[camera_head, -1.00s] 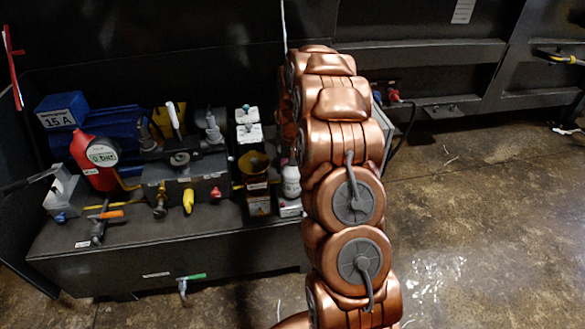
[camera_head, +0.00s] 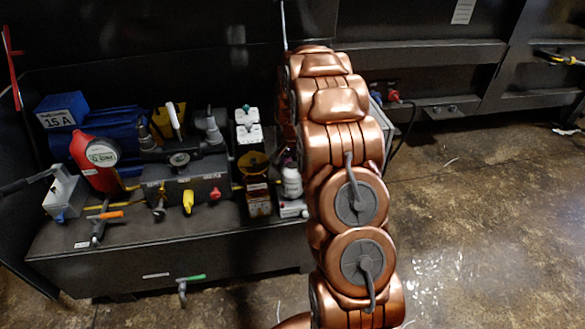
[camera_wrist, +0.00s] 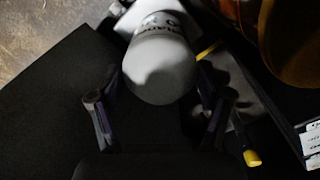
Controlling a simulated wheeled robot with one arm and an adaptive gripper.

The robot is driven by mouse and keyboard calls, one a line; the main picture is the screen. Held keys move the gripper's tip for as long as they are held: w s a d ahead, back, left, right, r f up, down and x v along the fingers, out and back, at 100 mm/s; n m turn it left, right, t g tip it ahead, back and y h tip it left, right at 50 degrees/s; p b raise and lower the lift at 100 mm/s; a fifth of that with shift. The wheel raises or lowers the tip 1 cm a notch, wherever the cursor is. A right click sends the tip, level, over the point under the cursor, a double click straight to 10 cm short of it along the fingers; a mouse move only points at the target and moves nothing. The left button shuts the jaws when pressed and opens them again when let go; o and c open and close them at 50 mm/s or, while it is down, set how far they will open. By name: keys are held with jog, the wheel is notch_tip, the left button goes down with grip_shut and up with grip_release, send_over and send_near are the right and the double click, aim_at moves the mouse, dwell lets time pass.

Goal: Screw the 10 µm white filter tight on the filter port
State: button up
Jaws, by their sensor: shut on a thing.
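The white filter (camera_wrist: 160,65) is a rounded white cylinder with dark lettering on its far end, too blurred to read. In the wrist view it lies between the two fingers of my gripper (camera_wrist: 160,100), which is shut on it. In the head view a white cylinder (camera_head: 292,180) with a dark label stands at the right end of the bench, beside my arm. My gripper is hidden behind my copper arm there. I cannot see the filter port or the thread, so I cannot tell how the filter sits on it.
An amber round housing (camera_wrist: 285,40) is close to the filter's right; in the head view an amber bowl (camera_head: 252,163) stands left of it. A yellow-tipped lever (camera_wrist: 251,157) is at lower right. The dark bench (camera_head: 160,250) also carries a red gauge (camera_head: 100,160) and valves.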

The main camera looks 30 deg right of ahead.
jog(key=shift+m, duration=0.6)
jog(key=m, duration=0.5)
jog(key=o, duration=1.2)
